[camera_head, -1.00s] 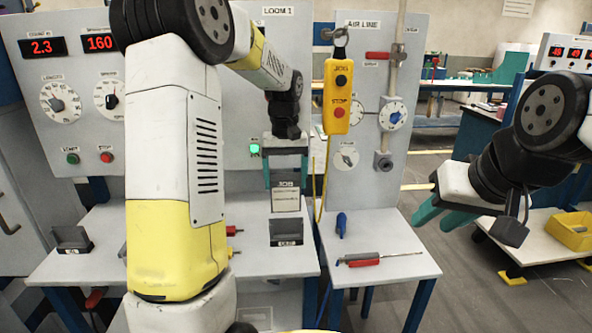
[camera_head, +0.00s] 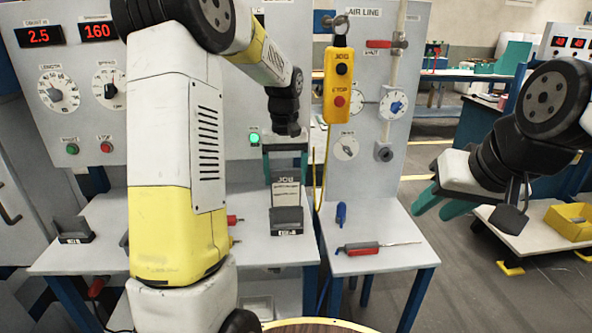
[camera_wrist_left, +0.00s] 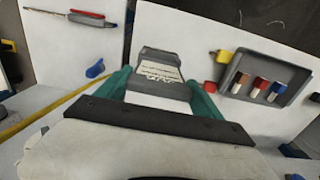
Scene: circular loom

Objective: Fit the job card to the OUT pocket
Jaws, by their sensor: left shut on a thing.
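The job card (camera_head: 286,193), pale with a dark header reading JOB, hangs upright below my left gripper (camera_head: 286,176). The gripper's teal fingers are shut on its upper part. The OUT pocket (camera_head: 286,224), a small dark holder on the loom's table, is directly below the card. The card's lower edge meets the pocket's rim in the head view; I cannot tell how deep it sits. In the left wrist view the card (camera_wrist_left: 160,73) lies between the fingers, with the dark pocket (camera_wrist_left: 172,55) at its far end. My right gripper (camera_head: 432,205) is open and empty, off to the right.
Another dark pocket (camera_head: 74,232) stands at the table's left. A yellow JOG/STOP pendant (camera_head: 338,85) hangs right of my left gripper. A red-handled tool (camera_head: 362,248) and a blue item (camera_head: 341,214) lie on the side table. A grey tray (camera_wrist_left: 290,72) holds coloured pieces.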

